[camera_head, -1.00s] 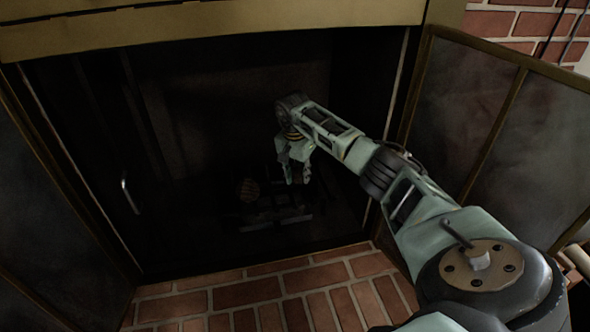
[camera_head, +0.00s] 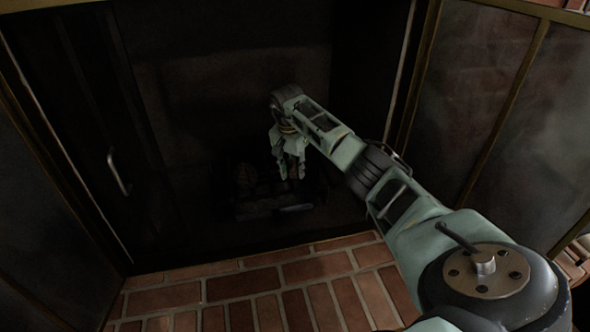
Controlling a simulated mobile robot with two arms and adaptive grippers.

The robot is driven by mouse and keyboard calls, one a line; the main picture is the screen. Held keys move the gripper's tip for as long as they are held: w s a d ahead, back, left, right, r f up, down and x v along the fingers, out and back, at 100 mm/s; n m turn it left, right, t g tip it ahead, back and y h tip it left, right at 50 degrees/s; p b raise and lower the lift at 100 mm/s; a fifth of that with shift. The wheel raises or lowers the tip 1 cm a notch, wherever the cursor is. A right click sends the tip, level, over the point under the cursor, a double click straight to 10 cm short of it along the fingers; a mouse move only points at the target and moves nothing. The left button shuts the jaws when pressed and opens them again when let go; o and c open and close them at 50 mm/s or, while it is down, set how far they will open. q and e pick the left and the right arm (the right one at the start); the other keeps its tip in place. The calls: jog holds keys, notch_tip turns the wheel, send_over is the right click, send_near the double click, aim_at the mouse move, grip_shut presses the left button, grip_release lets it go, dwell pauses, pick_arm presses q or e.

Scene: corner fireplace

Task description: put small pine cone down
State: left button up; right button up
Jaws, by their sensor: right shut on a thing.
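My right gripper (camera_head: 291,168) reaches into the dark fireplace and points down over the grate (camera_head: 268,208). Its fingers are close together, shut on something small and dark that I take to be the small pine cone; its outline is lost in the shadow. A brownish rounded thing (camera_head: 246,176), like a pine cone, sits on the grate just left of the gripper, apart from the fingers. My left gripper is not in view.
Dark firebox walls enclose the arm. A glass door (camera_head: 475,110) stands open at the right; another door panel (camera_head: 40,215) with a metal handle (camera_head: 119,172) nearby is at the left. The brick hearth (camera_head: 255,284) in front is clear.

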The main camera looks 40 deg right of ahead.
jog(key=shift+f, duration=0.2)
jog(key=o, duration=1.1)
jog(key=shift+c, duration=0.2)
